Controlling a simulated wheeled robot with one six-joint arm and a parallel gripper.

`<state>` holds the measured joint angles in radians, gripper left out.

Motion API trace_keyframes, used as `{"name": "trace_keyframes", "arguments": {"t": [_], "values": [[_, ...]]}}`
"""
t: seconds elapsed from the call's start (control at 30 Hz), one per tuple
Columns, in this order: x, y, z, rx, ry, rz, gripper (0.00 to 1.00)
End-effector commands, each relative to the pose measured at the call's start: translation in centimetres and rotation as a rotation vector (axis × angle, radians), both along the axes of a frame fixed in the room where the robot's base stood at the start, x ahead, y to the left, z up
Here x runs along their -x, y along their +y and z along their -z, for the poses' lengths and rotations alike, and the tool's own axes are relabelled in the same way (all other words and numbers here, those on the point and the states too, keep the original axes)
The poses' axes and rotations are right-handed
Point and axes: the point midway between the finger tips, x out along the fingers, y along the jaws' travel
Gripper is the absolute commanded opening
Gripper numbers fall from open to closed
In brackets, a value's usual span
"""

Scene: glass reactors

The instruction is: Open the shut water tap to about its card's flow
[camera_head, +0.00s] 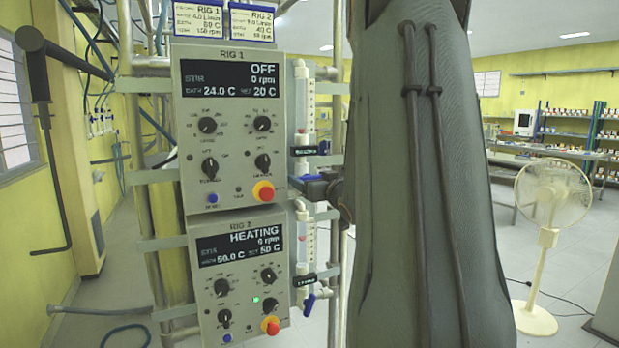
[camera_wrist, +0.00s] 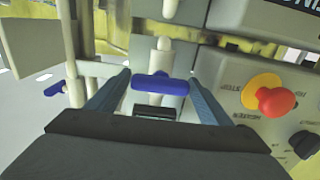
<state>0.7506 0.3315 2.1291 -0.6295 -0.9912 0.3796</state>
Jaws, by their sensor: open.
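The blue tap handle (camera_wrist: 161,84) of rig 1 shows in the wrist view, lying crosswise to its pale vertical pipe. My gripper (camera_wrist: 159,78) is open, with one finger on each side of the handle and a small gap visible on both sides. In the head view my gripper (camera_head: 322,187) is at the foot of rig 1's flow tube (camera_head: 301,100), and it and my arm hide most of that tap. The rig 1 card (camera_head: 198,19) hangs above the panel; its flow line seems to read 4.0 L/min.
The rig 1 panel (camera_head: 222,120) with its red button (camera_head: 264,191) is close beside the tap; it reads OFF. The rig 2 panel (camera_head: 238,250) is below, with another blue tap (camera_head: 309,303). A white fan (camera_head: 550,205) stands to the right on open floor.

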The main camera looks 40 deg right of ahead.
Motion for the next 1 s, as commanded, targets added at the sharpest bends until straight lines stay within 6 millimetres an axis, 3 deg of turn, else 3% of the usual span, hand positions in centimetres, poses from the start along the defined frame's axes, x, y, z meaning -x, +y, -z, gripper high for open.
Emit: {"name": "trace_keyframes", "arguments": {"t": [0.27,0.47,0.77,1.0], "values": [[-0.20,-0.02,0.05,0.000,0.000,0.000,0.73],[-0.19,-0.01,0.04,0.000,0.000,0.000,0.43],[-0.21,-0.01,0.08,0.036,0.008,0.000,0.43],[-0.24,-0.03,0.22,0.170,0.039,0.002,0.43]]}}
